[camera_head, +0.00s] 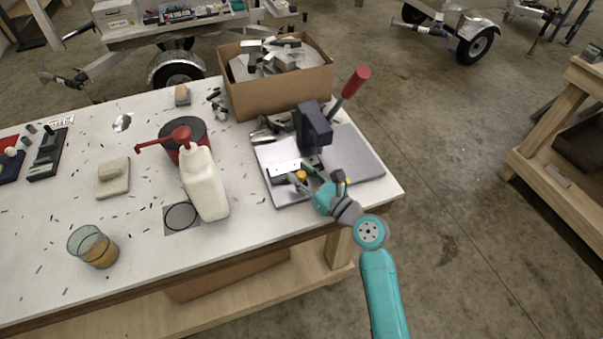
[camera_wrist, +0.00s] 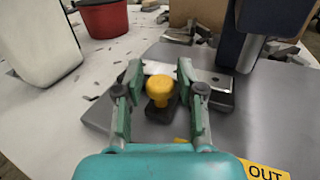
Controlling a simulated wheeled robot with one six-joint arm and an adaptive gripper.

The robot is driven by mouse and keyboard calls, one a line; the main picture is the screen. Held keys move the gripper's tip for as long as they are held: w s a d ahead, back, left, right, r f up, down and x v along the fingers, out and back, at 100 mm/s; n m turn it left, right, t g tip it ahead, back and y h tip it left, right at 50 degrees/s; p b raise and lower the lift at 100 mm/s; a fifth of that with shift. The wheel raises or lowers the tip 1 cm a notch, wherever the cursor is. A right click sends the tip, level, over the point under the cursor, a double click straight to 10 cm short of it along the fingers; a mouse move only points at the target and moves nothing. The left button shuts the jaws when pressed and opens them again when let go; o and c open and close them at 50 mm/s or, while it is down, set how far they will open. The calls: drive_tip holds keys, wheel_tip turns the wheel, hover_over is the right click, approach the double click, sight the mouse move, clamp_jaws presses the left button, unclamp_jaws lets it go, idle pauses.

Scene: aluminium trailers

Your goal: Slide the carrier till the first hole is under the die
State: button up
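The carrier looks like a flat metal bar (camera_head: 285,170) low on the front left of a hand press (camera_head: 313,128). A yellow knob (camera_wrist: 159,89) on a dark block stands at it; the knob also shows in the head view (camera_head: 301,175). My gripper (camera_head: 303,180) is open, and in the wrist view its fingers (camera_wrist: 163,100) stand on either side of the knob, with a visible gap each side. The bar (camera_wrist: 158,68) shows behind the knob and past the right finger.
The press has a grey base plate (camera_head: 352,155), a raised red lever (camera_head: 356,81) and a yellow OUT label (camera_wrist: 264,170). A cardboard box of metal pieces (camera_head: 275,95) is behind it.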

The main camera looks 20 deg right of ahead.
clamp_jaws()
drive_tip(key=shift+d, duration=1.3)
drive_tip(key=shift+o, duration=2.4)
unclamp_jaws()
drive_tip(key=v, duration=1.2)
drive_tip(key=shift+f, duration=0.1)
